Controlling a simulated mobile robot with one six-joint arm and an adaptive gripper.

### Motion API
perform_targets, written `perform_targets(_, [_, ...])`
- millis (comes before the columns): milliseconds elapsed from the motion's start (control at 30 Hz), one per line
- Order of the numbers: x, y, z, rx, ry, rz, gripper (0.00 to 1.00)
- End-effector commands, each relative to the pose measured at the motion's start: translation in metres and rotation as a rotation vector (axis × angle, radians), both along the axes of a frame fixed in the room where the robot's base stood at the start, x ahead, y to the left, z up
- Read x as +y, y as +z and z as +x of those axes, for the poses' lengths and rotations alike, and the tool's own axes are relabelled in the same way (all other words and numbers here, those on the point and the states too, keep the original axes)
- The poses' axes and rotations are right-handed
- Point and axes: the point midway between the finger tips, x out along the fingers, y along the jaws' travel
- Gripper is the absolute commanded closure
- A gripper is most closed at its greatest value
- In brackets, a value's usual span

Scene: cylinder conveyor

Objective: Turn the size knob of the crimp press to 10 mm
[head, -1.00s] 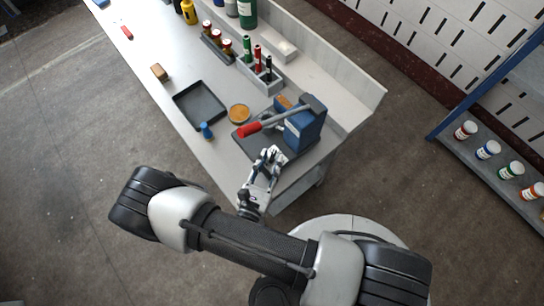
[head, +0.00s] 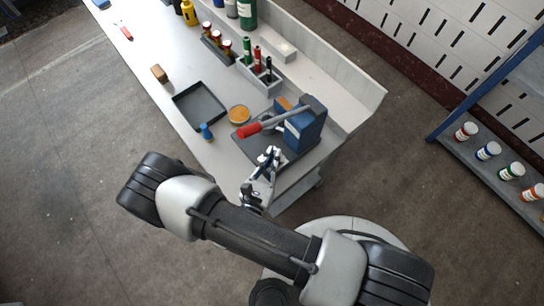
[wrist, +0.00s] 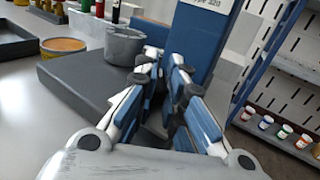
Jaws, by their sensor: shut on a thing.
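The crimp press is a blue body (head: 303,130) on a dark grey base plate, with a long lever ending in a red grip (head: 248,130). In the wrist view its blue body (wrist: 207,35) rises behind my fingers, with part of a white label in sight. A grey metal cylinder (wrist: 123,45) stands at the left of it. My gripper (head: 271,152) is at the front of the press. In the wrist view my gripper (wrist: 162,75) is shut on the size knob, which the fingers mostly hide. The knob's scale and setting cannot be read.
On the bench, a dark tray (head: 200,105), a round orange-topped dish (head: 239,114) and a blue knobbed piece (head: 206,131) lie left of the press. A rack of markers (head: 262,75) stands behind. A shelf with several jars (head: 488,150) is at the right, across open floor.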

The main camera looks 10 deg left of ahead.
Motion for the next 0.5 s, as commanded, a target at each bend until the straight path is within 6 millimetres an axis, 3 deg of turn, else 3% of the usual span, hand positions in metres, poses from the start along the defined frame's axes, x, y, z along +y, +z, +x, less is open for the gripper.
perform_targets(500, [0.0012, -0.0008, 0.0001, -0.002, -0.059, 0.004, 1.00])
